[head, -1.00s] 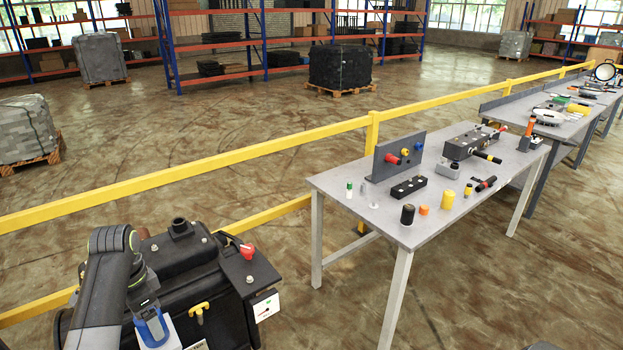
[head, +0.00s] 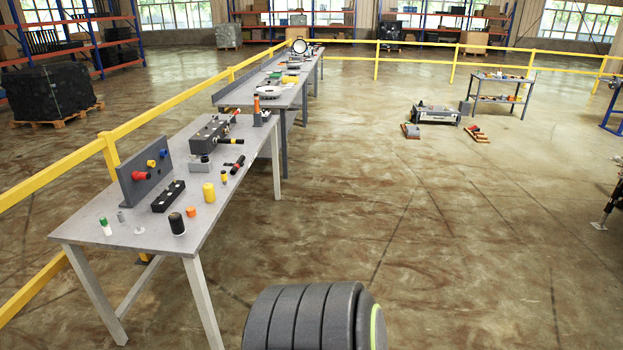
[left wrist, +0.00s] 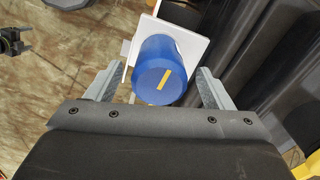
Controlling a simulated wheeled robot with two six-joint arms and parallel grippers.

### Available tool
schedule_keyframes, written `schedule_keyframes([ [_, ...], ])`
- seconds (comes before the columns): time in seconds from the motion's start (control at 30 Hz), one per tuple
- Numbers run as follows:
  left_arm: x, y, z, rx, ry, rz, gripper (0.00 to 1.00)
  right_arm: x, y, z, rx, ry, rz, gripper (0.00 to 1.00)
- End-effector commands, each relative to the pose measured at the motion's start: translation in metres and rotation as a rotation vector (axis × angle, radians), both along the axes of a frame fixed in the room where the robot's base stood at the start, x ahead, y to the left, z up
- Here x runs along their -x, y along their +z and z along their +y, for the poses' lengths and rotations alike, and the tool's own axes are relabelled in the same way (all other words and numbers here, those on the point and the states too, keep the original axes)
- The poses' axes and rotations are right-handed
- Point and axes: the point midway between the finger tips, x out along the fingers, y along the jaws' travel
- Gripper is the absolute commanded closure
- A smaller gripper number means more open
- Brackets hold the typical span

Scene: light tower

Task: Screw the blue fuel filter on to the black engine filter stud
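The blue fuel filter (left wrist: 165,75) is a blue cylinder with a yellow stripe on its end face, in the left wrist view. It stands in front of a white plate (left wrist: 190,45). My left gripper (left wrist: 163,85) has its fingers spread on either side of the filter, with visible gaps between, so it is open. A large black body (left wrist: 235,35), likely the engine, is to the right. I cannot pick out the stud. The head view does not show the filter.
In the head view a grey table (head: 120,240) holds small parts, including a black cylinder (head: 177,224) and a yellow cylinder (head: 208,193). A yellow rail (head: 60,176) runs behind it. The floor (head: 450,250) to the right is open.

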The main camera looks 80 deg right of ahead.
Motion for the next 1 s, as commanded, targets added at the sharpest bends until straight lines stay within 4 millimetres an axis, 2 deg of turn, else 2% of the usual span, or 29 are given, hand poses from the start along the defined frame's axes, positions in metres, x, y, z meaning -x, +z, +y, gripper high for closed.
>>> schedule_keyframes([
  [0.03, 0.0000, 0.0000, 0.0000, 0.000, 0.000, 0.000, 0.31, 0.0000, 0.0000, 0.0001, 0.000, 0.000, 0.000, 0.25],
  [0.4, -0.0003, 0.0007, -0.0001, 0.000, 0.000, -0.002, 0.80, 0.0000, 0.0001, 0.0000, 0.000, 0.000, 0.000, 0.25],
  [0.43, -0.0003, 0.0007, -0.0001, 0.000, -0.001, -0.002, 0.81, 0.0000, 0.0001, 0.0001, 0.000, 0.000, 0.000, 0.25],
  [0.57, -0.0004, 0.0005, -0.0001, 0.000, -0.060, -0.002, 0.82, 0.0000, 0.0001, 0.0000, 0.000, 0.000, 0.000, 0.25],
  [0.8, -0.0008, -0.0002, 0.0000, 0.000, -0.325, -0.002, 0.82, 0.0000, 0.0001, 0.0000, 0.000, 0.000, 0.000, 0.25],
  [1.0, -0.0010, -0.0008, 0.0001, 0.000, -0.447, -0.001, 0.82, 0.0000, 0.0000, 0.0000, 0.000, 0.000, 0.000, 0.25],
])
